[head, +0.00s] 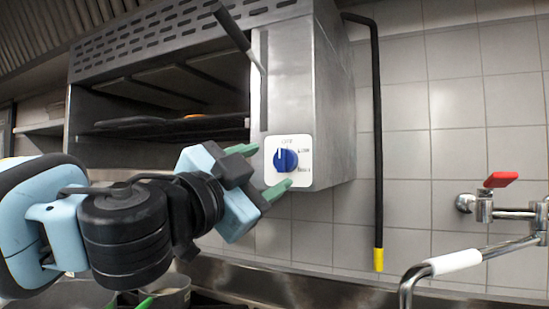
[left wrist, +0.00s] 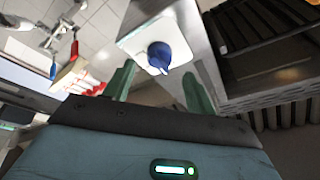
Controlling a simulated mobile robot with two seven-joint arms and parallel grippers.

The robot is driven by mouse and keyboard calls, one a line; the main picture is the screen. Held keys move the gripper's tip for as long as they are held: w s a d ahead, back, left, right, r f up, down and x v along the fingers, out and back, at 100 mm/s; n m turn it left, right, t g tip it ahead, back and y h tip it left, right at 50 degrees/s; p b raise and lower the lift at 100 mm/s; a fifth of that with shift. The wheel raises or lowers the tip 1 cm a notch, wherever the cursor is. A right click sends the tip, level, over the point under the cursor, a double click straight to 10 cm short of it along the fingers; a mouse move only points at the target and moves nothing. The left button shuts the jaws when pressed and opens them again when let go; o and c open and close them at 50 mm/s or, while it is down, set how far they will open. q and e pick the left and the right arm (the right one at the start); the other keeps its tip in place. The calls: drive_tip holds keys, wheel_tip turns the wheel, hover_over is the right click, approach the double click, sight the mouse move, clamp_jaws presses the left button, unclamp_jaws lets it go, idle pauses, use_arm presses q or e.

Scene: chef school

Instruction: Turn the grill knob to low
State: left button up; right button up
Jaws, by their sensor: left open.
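The grill (head: 310,90) is a metal box on the tiled wall, open at the front. Its blue knob (head: 286,160) sits on a white dial plate (head: 301,182) at the lower right of the front. A white mark on the knob points roughly up in the head view. My left gripper (head: 266,170) is open, with green fingers above and below the knob in the head view. In the left wrist view the knob (left wrist: 159,54) shows ahead between the two finger tips; I cannot tell whether they touch it. My right gripper is not in view.
A dark handle (head: 236,32) juts from the grill's front above the knob. A black pipe with a yellow end (head: 378,150) hangs to the right. A tap with a red lever (head: 500,180) is at far right. Pots (head: 170,290) stand below my left arm.

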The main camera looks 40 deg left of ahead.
sight(278, 163)
use_arm(q)
drive_tip(key=shift+x, duration=1.95)
drive_tip(key=shift+f, duration=0.1)
drive_tip(key=c, duration=1)
